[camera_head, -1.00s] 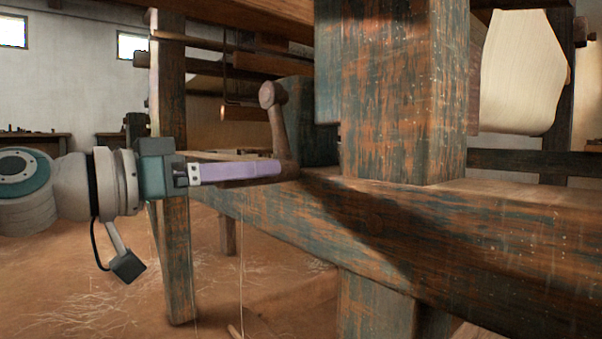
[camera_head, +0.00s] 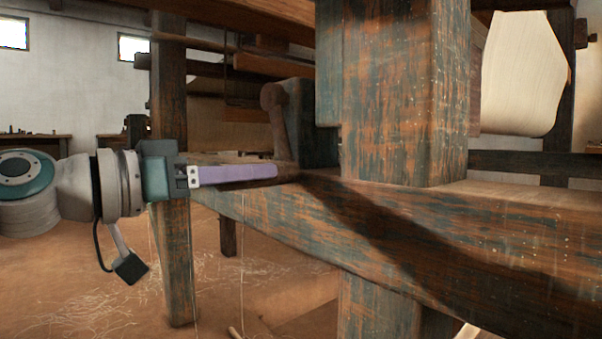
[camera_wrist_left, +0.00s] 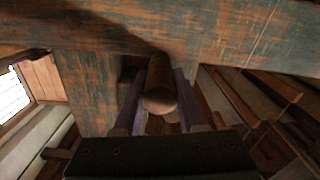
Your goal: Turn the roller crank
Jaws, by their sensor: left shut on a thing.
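The roller crank (camera_head: 279,125) is a brown wooden arm with a rounded knob at its top, standing in front of a dark block on the loom frame. My left gripper (camera_head: 270,171) comes in from the left with its purple fingers level at the crank's lower end. In the left wrist view, the round wooden crank handle (camera_wrist_left: 160,98) lies between the two fingers, and the gripper (camera_wrist_left: 160,78) is shut on it. In the head view the fingers mostly hide the handle. My right gripper is not in view.
A thick worn post (camera_head: 395,95) and a long heavy beam (camera_head: 440,235) of the loom stand close to the right of the crank. A left post (camera_head: 176,250) stands behind my gripper. A pale cloth roll (camera_head: 520,75) hangs at the upper right. The floor at lower left is open.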

